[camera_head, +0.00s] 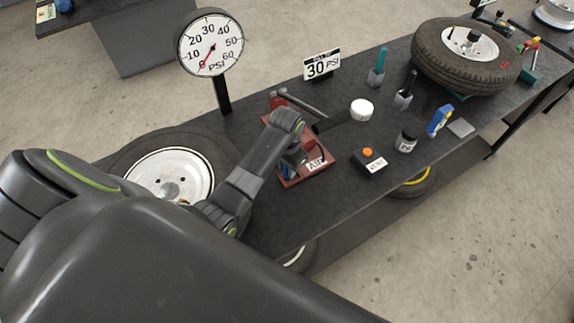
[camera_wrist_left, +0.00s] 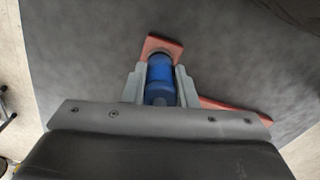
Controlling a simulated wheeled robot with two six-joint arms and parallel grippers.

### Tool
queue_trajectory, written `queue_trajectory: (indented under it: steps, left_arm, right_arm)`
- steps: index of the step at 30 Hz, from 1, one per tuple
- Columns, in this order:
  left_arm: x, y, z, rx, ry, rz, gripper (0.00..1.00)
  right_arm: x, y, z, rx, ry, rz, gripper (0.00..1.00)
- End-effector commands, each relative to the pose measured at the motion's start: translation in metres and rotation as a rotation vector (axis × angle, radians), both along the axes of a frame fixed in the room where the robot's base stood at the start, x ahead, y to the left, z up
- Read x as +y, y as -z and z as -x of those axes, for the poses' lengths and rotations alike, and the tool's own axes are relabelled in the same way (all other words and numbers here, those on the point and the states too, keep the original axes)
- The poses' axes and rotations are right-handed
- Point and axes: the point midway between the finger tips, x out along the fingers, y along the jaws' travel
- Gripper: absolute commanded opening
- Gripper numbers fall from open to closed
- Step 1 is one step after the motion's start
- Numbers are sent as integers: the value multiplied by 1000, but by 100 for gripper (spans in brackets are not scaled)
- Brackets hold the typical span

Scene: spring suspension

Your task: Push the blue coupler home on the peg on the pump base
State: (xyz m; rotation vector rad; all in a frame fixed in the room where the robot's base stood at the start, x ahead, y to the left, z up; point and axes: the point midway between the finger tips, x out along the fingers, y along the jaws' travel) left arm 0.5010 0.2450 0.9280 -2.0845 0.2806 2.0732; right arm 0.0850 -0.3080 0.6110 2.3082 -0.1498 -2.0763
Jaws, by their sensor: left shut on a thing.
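The red pump base (camera_head: 318,168) with an "AIR" label stands on the dark bench. My left gripper (camera_head: 292,166) is over its left part, with its arm covering much of that area. In the left wrist view the blue coupler (camera_wrist_left: 160,82) sits between the two grey fingers of my left gripper (camera_wrist_left: 160,88), which are shut on it. The coupler's far end lies over a red part of the pump base (camera_wrist_left: 163,44). The peg cannot be made out, so I cannot tell how far the coupler is on it. My right gripper is not in view.
A dial gauge (camera_head: 211,43) stands behind the pump.

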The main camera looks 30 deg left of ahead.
Motion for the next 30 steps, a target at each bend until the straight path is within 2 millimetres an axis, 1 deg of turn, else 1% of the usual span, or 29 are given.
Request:
queue_trajectory:
  steps: [11,12,17,25,30]
  left_arm:
    - [0,9,0,-1,0,0,0]
    - [0,9,0,-1,0,0,30]
    - [0,8,0,-1,0,0,51]
    - [0,8,0,0,0,0,51]
    - [0,-5,0,0,0,0,51]
  right_arm:
    - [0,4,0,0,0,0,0]
    - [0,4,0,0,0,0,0]
    - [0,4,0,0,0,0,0]
    - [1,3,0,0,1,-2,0]
    - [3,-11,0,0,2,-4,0]
